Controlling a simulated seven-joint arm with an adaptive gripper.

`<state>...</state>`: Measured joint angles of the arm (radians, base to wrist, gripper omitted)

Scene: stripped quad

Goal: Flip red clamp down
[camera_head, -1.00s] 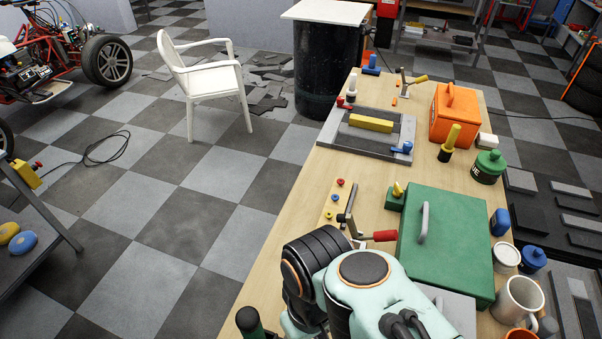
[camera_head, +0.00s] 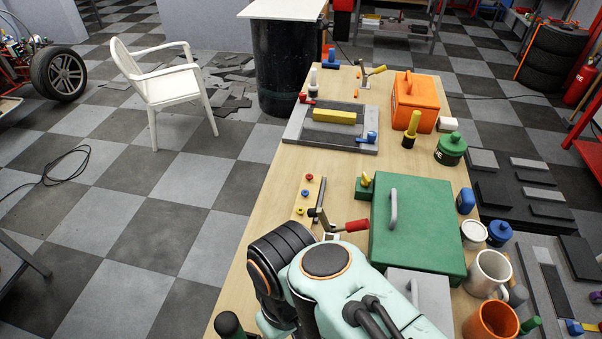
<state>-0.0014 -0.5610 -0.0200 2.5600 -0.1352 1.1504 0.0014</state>
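The red clamp is a toggle clamp with a red handle (camera_head: 356,225) and a metal lever. It stands on the bench to the left of the green case. Its red handle points right, close to level, near the case's left edge. A dark metal bar of the clamp slants up to the left, and its base is partly hidden behind my arm. My pale green and black arm links fill the bottom middle of the view, just in front of the clamp. My gripper does not show, so its opening and its distance from the clamp cannot be seen.
The green case (camera_head: 430,240) is right of the clamp. A strip with red, blue and yellow knobs (camera_head: 306,193) lies to its left. Behind are a grey fixture with a yellow bar (camera_head: 334,116), an orange box (camera_head: 414,105) and a yellow-handled clamp (camera_head: 376,70). Mugs (camera_head: 489,273) crowd the right.

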